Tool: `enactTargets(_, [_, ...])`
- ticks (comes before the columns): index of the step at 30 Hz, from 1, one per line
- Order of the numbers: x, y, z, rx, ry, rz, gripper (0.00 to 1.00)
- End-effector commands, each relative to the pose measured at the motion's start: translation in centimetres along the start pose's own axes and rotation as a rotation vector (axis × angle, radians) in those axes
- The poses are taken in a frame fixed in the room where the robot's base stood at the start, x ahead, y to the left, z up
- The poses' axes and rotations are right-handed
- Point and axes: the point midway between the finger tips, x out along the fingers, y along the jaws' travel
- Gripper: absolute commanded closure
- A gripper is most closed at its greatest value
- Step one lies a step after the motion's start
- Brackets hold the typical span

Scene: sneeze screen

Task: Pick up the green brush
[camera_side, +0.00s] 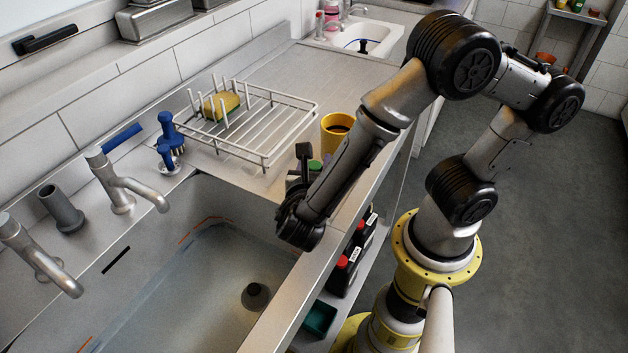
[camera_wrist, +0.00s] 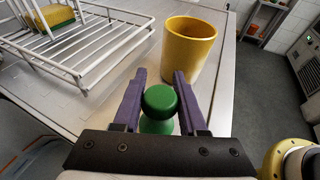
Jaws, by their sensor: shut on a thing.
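The green brush (camera_wrist: 158,101) shows its round green knob and part of a green body below it in the wrist view. It sits between the two purple fingers of my gripper (camera_wrist: 160,78), which is shut on it. In the side view only a small green part of the brush (camera_side: 314,165) shows beside my gripper (camera_side: 301,170), over the steel counter near its front edge. My wrist and forearm hide most of it there. I cannot tell whether its bottom touches the counter.
A yellow mug (camera_side: 337,128) stands close behind my gripper. A white wire rack (camera_side: 290,105) holds a yellow-green sponge (camera_side: 220,106). A blue brush (camera_side: 169,130) stands near the wall. A water-filled sink (camera_side: 215,285) and taps (camera_side: 125,190) lie to the left.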

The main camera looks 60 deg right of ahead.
Motion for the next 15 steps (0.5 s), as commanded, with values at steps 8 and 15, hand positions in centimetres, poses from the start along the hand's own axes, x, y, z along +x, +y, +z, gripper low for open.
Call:
enactTargets(8, [-0.02,0.01,0.02,0.0,0.0,0.0,1.0])
enactTargets(15, [-0.11,0.04,0.29,0.002,0.0,0.0,1.0])
